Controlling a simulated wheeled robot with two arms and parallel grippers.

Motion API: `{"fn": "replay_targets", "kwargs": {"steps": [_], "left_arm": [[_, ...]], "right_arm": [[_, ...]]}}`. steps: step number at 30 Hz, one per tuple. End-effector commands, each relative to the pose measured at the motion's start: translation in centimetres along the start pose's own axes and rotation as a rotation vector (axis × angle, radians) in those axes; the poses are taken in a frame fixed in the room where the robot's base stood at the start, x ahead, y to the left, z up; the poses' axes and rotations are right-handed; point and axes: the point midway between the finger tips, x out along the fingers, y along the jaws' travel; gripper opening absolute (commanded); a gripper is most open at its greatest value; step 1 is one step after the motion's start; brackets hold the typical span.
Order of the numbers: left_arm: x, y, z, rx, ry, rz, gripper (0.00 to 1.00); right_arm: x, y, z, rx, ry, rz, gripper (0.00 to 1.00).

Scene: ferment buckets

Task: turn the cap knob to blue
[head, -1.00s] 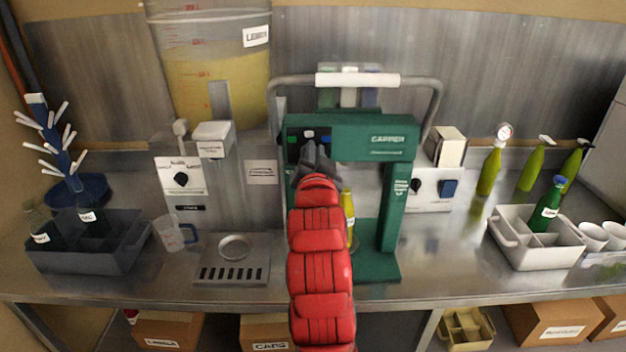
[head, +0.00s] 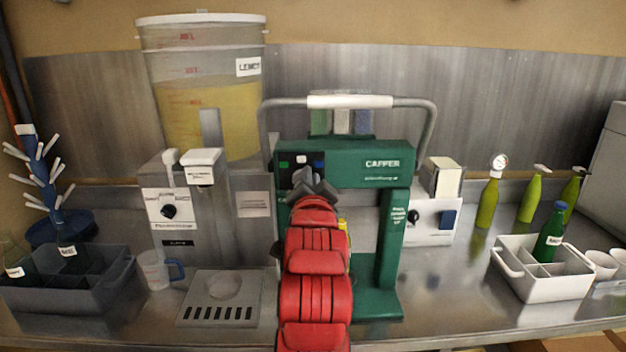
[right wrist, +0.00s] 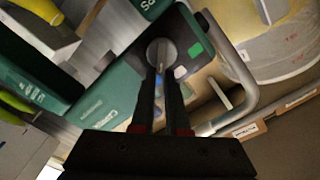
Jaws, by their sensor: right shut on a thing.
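The green capper (head: 345,149) stands on the steel counter, with green, white and blue marks on its upper left face. The cap knob (right wrist: 160,50) is round and grey in the right wrist view. The green mark (right wrist: 195,48), white mark (right wrist: 180,72) and blue mark (right wrist: 158,82) lie around it. My right gripper (right wrist: 161,72) is shut on the knob, its two dark fingers at the knob's near side. In the head view my right gripper (head: 312,188) covers most of the knob. I cannot tell which mark the knob points to. My left gripper is not in view.
A green-yellow bottle (head: 342,226) is partly hidden behind my right arm. A dispenser (head: 180,205) with its own black knob stands left of the capper. A white crate (head: 520,285) is at right, a grey crate (head: 105,290) at left.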

Motion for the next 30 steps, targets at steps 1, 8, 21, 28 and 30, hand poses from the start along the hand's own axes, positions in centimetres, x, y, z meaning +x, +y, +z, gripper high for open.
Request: {"fn": "replay_targets", "kwargs": {"steps": [1,8,21,28,30], "left_arm": [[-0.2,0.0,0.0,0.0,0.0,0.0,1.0],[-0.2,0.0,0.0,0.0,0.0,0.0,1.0],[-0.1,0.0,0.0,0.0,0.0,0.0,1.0],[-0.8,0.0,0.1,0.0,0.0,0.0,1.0],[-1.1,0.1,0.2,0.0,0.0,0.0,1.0]], "right_arm": [[0.2,0.6,1.9,-0.008,-0.042,0.016,0.0],[0.2,0.5,1.5,-0.007,-0.033,0.011,0.5],[-0.1,0.2,0.6,-0.003,-0.012,0.004,0.66],[-3.5,0.1,0.7,-0.001,-0.012,-0.002,0.66],[-5.4,0.1,0.7,-0.002,-0.012,-0.002,0.66]]}}
